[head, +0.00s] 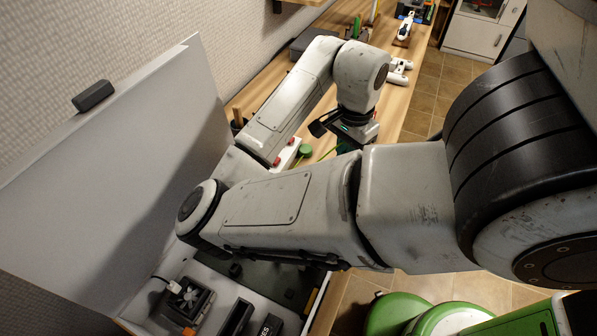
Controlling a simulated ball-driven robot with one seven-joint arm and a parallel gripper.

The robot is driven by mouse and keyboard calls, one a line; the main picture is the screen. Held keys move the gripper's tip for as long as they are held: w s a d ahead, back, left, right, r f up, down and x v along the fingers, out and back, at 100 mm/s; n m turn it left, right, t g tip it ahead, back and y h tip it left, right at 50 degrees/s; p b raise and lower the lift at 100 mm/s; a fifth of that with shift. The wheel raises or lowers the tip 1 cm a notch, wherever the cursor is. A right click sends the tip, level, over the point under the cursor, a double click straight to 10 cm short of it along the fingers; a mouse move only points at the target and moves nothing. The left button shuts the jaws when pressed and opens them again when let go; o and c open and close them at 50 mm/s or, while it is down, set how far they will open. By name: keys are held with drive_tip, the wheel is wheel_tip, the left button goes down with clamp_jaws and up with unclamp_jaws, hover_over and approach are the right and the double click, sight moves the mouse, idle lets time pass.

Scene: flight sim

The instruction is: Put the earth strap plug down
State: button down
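My gripper (338,132) hangs from the wrist over the wooden bench, pointing down. My forearm covers its lower part, so I cannot tell whether its fingers are open or shut. A dark green piece (346,143) shows right under the gripper. It may be the earth strap plug, but it is too small and too hidden to be sure, and I cannot tell whether it is gripped. A thin yellow-green line (327,154), perhaps the strap, shows just left of it over the wood.
A white block with red parts and a green round piece (304,151) lies left of the gripper. A dark grey case (309,43) and white models (404,28) stand farther along the bench. A tall white panel (120,170) rises at left. Green stools (400,312) stand below.

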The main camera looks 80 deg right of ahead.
drive_tip(key=w+d+f, duration=0.1)
drive_tip(key=w+f, duration=0.1)
drive_tip(key=w, duration=0.1)
drive_tip(key=w+f+p, duration=0.1)
drive_tip(key=w+f, duration=0.1)
drive_tip(key=w, duration=0.1)
drive_tip(key=w+d+f, duration=0.1)
drive_tip(key=w+f, duration=0.1)
drive_tip(key=w, duration=0.1)
drive_tip(key=shift+d+f, duration=0.3)
drive_tip(key=shift+f, duration=0.05)
drive_tip(key=shift+w+d+f, duration=0.15)
drive_tip(key=shift+w+f, duration=0.3)
drive_tip(key=shift+f, duration=0.25)
drive_tip(key=shift+f+p, duration=0.35)
drive_tip(key=shift+f, duration=1.3)
drive_tip(key=shift+f+b, duration=0.3)
drive_tip(key=shift+f, duration=0.25)
drive_tip(key=c, duration=1.1)
unclamp_jaws()
